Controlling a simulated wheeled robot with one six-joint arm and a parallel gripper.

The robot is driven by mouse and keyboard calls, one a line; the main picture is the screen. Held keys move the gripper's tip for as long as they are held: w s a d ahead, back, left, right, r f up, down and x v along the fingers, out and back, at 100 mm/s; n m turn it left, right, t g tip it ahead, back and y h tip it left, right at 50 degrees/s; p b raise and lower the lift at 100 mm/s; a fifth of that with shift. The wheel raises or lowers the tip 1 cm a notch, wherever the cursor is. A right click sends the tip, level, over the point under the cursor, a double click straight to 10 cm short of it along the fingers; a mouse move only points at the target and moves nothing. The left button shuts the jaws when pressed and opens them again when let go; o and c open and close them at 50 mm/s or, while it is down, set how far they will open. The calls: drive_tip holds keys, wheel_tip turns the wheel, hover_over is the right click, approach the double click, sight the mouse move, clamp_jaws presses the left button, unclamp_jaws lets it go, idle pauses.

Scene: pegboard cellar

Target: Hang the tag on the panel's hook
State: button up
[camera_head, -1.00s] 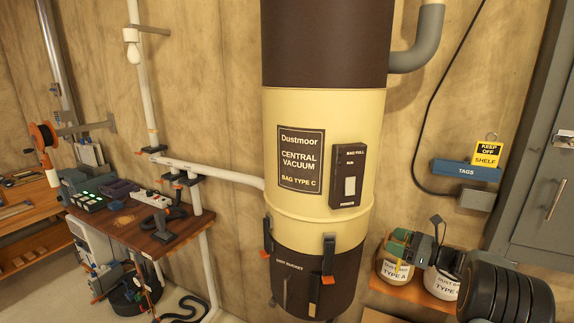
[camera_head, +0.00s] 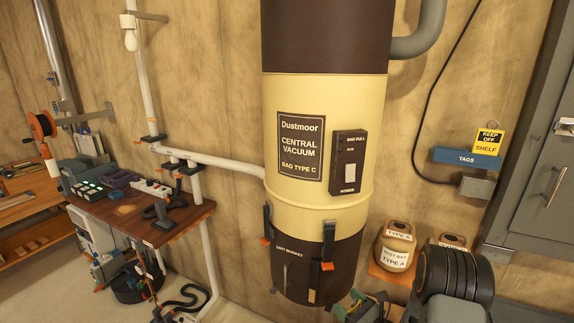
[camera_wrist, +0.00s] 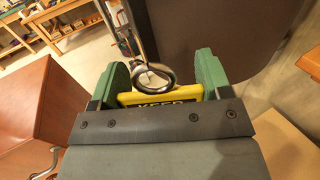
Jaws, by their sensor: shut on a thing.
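In the wrist view, a yellow tag (camera_wrist: 160,97) with black lettering starting "KEEP" is pinched between the green fingertips of my gripper (camera_wrist: 160,82). A shiny metal ring (camera_wrist: 153,75) stands above it, and a thin metal rod shows beyond the ring. In the head view my gripper (camera_head: 352,308) is low, at the bottom edge beside the vacuum's dirt bucket, and the tag is hard to make out there. The panel with a power switch (camera_head: 348,163) is on the cream central vacuum (camera_head: 280,203). I cannot make out a hook on it.
A yellow and black "KEEP OFF SHELF" piece (camera_head: 488,140) is at a blue "TAGS" holder (camera_head: 450,155) on the right wall. Type A containers (camera_head: 397,245) stand on a low shelf. A cluttered bench (camera_head: 130,215) is at left. A grey cabinet (camera_head: 545,195) is at right.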

drive_tip(key=shift+s+f+m+t+h, duration=0.1)
drive_tip(key=shift+s+m+t+h, duration=0.1)
drive_tip(key=shift+m+t+h, duration=0.7)
drive_tip(key=shift+s+a+h, duration=0.1)
drive_tip(key=shift+a+h, duration=0.05)
drive_tip(key=shift+h, duration=0.25)
drive_tip(key=shift+s+a, duration=0.1)
drive_tip(key=shift+a, duration=0.25)
drive_tip(key=w+d+r+n+g+y, duration=0.1)
drive_tip(key=w+d+r, duration=0.4)
drive_tip(key=r, duration=0.4)
drive_tip(key=w+d+r+n+y, duration=0.1)
drive_tip(key=w+d+r, duration=0.3)
drive_tip(key=d+r, duration=0.4)
drive_tip(key=w+d+r+g+y, duration=0.1)
drive_tip(key=w+d+r, duration=0.3)
drive_tip(key=r, duration=0.6)
drive_tip(key=s+d+r+m+h, duration=0.1)
drive_tip(key=d+r+m+h, duration=0.3)
drive_tip(key=r, duration=0.7)
drive_tip(key=s+d+r+m+t+h, duration=0.1)
drive_tip(key=s+d+r+m+h, duration=0.1)
drive_tip(key=d+r+m+h, duration=0.2)
drive_tip(key=s+d+r+m+t+h+p, duration=0.1)
drive_tip(key=d+r+m+h, duration=0.4)
drive_tip(key=r, duration=1.4)
drive_tip(key=shift+s+d+h, duration=0.7)
drive_tip(key=shift+d+h, duration=1.5)
drive_tip(key=shift+h, duration=0.9)
drive_tip(key=shift+w, duration=0.1)
